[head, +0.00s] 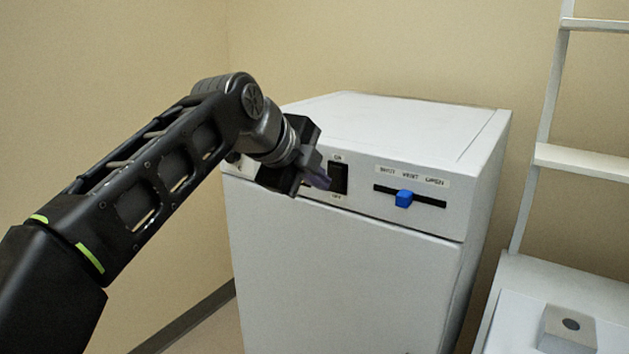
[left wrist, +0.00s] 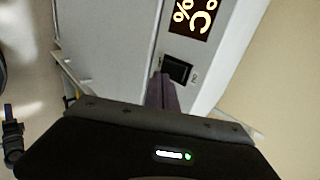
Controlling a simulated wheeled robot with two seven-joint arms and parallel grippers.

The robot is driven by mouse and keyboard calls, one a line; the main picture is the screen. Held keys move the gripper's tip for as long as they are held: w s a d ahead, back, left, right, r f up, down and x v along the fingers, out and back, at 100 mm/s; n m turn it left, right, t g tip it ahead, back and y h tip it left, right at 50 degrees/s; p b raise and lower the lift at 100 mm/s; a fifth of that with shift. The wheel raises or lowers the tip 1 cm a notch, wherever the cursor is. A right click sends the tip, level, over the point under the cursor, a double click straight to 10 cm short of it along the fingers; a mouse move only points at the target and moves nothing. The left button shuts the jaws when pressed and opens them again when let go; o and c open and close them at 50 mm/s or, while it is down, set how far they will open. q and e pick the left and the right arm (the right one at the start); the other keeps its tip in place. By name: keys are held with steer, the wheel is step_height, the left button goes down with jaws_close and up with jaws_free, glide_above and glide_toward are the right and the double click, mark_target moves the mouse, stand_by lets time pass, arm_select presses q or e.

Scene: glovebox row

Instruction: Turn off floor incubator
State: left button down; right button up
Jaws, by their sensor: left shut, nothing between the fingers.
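The floor incubator (head: 345,265) is a white cabinet against the beige wall, with a sloped control panel at its top front. A black rocker switch (head: 338,178), labelled ON above and OFF below, sits on the panel; it also shows in the left wrist view (left wrist: 178,70). Which side is pressed I cannot tell. To its right is a blue slider knob (head: 404,198) in a black slot under a label strip. My left gripper (head: 322,180) is shut and empty, its fingertips just left of the switch; contact is unclear. In the left wrist view its fingers (left wrist: 162,90) point at the switch's lower left. My right gripper is out of view.
A lit display (left wrist: 192,14) with % and °C signs is beside the switch in the wrist view. A white shelf rack (head: 585,163) stands right of the incubator, with a grey block (head: 567,330) on a white surface below. The incubator's top is clear.

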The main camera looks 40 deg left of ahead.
arm_select(q)
steer(key=v, duration=1)
steer(key=shift+r+b, duration=0.3)
steer(key=shift+r, duration=0.1)
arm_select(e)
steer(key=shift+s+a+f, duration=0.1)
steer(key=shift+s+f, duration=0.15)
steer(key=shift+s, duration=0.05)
arm_select(q)
steer(key=shift+s+d+f+g+b, duration=0.2)
steer(key=shift+f+g+b, duration=0.3)
steer(key=shift+f, duration=0.35)
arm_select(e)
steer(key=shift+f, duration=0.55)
